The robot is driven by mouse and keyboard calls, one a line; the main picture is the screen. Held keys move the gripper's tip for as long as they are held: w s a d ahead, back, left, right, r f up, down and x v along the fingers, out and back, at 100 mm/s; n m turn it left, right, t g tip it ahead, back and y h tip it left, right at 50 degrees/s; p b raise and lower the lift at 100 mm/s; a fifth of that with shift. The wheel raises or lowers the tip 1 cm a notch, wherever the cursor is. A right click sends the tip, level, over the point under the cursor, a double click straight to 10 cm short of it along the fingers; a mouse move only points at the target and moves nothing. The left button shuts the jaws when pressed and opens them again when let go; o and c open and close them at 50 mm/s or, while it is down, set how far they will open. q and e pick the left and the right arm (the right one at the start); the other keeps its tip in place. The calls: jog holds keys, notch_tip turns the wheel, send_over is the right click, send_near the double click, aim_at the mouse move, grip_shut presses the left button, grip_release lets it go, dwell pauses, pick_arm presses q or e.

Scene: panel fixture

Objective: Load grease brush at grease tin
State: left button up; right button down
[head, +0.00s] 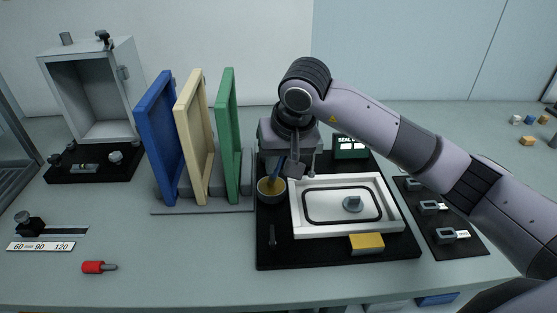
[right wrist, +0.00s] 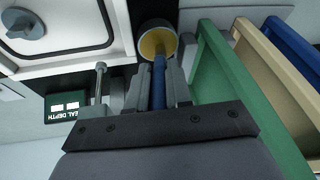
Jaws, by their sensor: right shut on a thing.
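The grease tin (head: 271,187) is a small round cup with yellow grease, on the black mat left of the white tray. It also shows at the top of the right wrist view (right wrist: 157,38). The grease brush (head: 279,170) has a blue handle, seen between the fingers in the right wrist view (right wrist: 159,82). My right gripper (head: 286,168) is shut on the brush above the tin and points down. The brush's lower end reaches into the tin's opening; how deep it sits in the grease is hidden. My left gripper is out of view.
Green (head: 229,140), cream (head: 196,140) and blue (head: 158,140) panels stand upright close left of the tin. A white tray (head: 395,212) with a black seal outline and a grey knob lies right. A yellow block (head: 367,244) sits in front.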

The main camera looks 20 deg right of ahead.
jog(key=shift+r+p, duration=1.9)
jog(key=shift+r, duration=1.5)
